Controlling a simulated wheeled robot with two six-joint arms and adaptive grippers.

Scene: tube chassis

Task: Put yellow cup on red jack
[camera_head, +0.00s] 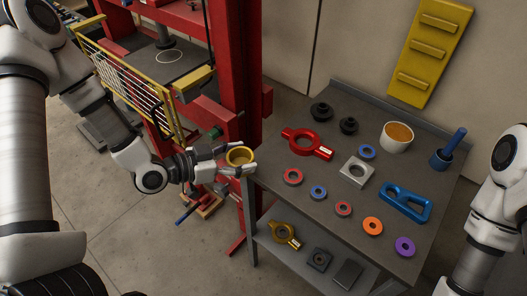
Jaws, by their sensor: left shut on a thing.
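The yellow cup (239,157) is a short, round, open-topped cup held in the air by my left gripper (228,160), just off the left corner of the work table. The left gripper's fingers are shut around it. The red jack (254,75) is the tall red press-like frame behind and to the left of the table, with a dark plate (157,59) bearing a white circle at its left. The cup is in front of and below that plate. My right arm shows at the right edge; its gripper is out of view.
The grey work table (330,100) holds a red ring tool (306,144), a white bucket (396,137), a blue bracket (405,202) and several coloured rings. A yellow mesh guard (127,84) fronts the plate. Yellow steps (431,50) lean on the wall.

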